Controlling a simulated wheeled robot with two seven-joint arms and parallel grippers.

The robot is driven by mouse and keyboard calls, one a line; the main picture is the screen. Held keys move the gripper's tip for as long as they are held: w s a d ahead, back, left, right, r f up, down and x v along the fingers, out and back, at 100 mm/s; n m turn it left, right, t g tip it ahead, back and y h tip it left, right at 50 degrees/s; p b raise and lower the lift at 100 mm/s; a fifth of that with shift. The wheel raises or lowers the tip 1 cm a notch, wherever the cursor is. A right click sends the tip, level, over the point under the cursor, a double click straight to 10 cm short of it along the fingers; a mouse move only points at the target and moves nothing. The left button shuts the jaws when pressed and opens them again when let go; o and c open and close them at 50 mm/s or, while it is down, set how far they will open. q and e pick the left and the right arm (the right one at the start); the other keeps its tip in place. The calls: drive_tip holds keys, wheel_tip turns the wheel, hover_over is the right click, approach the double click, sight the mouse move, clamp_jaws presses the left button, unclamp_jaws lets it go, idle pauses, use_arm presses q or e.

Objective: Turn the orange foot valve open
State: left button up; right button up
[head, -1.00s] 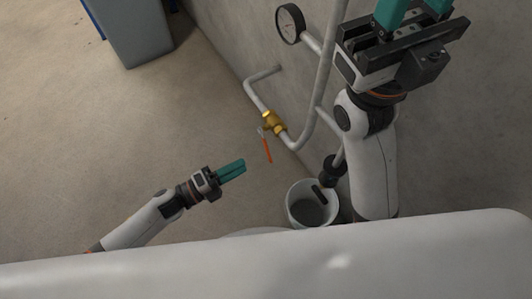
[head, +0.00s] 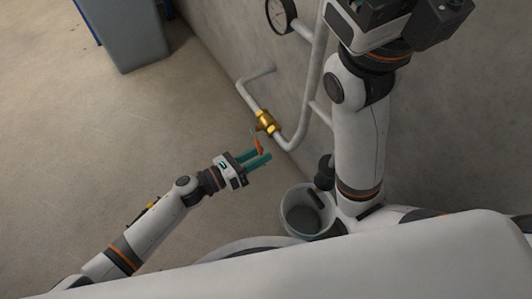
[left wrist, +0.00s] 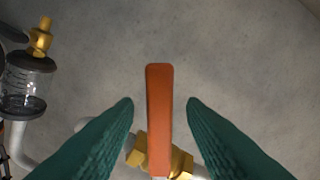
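The foot valve has a brass body (head: 265,122) on a low white pipe by the wall, and an orange lever (head: 259,146). In the left wrist view the orange lever (left wrist: 160,115) stands between my two teal fingers, with a gap on each side. The brass body (left wrist: 181,160) shows below it there. My left gripper (head: 258,160) is open around the lever, its fingertips apart from it in the left wrist view. My right arm rises at the right of the head view; its fingers are out of the picture.
A white bucket (head: 306,212) stands on the floor to the right of my left gripper. A grey bin (head: 128,35) stands at the upper left. The floor at left is clear.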

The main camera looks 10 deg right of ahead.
use_arm(q)
drive_tip(key=shift+x, duration=1.4)
drive_tip(key=shift+c, duration=0.6)
clamp_jaws()
